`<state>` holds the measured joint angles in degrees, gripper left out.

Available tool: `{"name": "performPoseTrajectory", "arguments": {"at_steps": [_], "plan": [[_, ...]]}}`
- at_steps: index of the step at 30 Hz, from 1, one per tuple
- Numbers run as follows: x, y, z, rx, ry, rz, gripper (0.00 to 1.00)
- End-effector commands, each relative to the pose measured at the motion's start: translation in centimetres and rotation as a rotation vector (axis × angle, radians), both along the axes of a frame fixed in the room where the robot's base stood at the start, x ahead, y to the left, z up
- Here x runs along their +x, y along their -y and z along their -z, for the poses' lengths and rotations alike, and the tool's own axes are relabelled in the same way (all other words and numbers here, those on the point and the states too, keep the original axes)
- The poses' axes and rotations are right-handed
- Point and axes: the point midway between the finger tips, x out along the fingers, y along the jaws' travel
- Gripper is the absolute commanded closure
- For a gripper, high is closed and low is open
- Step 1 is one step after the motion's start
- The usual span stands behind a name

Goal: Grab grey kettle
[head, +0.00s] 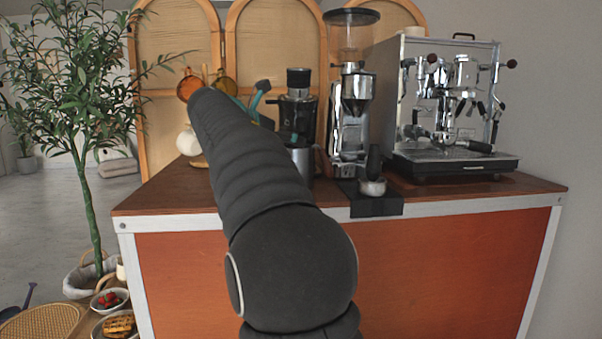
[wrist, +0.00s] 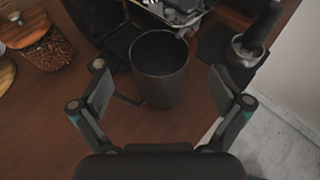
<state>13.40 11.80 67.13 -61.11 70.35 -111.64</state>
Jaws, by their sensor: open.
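A dark grey, open-topped cylindrical vessel (wrist: 160,72), which I take to be the grey kettle, stands upright on the brown counter in the wrist view. A thin dark piece, perhaps a handle, shows at its lower left. My gripper (wrist: 159,80) is open and empty, with one finger to each side of the vessel in the picture and gaps on both sides. I cannot tell the height difference. In the head view my arm hides most of the gripper, and a grey cylinder (head: 303,163), likely the same vessel, shows partly behind the arm.
A coffee grinder (head: 352,110) and an espresso machine (head: 440,105) stand right on the counter (head: 480,188). A portafilter (wrist: 245,48) lies right of the vessel. A lidded jar of beans (wrist: 45,45) stands left.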

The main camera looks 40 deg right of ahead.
Motion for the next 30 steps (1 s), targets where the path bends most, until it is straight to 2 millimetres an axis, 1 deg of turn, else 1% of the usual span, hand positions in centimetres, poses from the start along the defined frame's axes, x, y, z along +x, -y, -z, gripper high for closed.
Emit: {"name": "performPoseTrajectory", "arguments": {"at_steps": [5,12,15,22,23,24,26,27,29,30], "plan": [[0.3,1.0,0.5,0.001,-0.001,0.001,0.0],[1.0,4.1,1.8,0.002,-0.001,0.002,0.0],[1.1,4.9,2.1,0.001,-0.001,0.001,0.0],[1.2,4.9,2.2,0.001,0.0,-0.001,0.0],[1.2,4.9,2.2,0.001,0.0,-0.001,0.07],[1.2,4.9,2.2,0.001,0.0,-0.001,0.18],[1.2,4.9,2.1,0.001,0.0,-0.001,0.32],[1.2,4.9,2.2,0.001,0.0,-0.001,0.43],[1.2,4.9,2.2,0.001,0.0,-0.001,0.57],[1.2,4.9,2.2,0.001,0.0,0.0,0.68]]}}
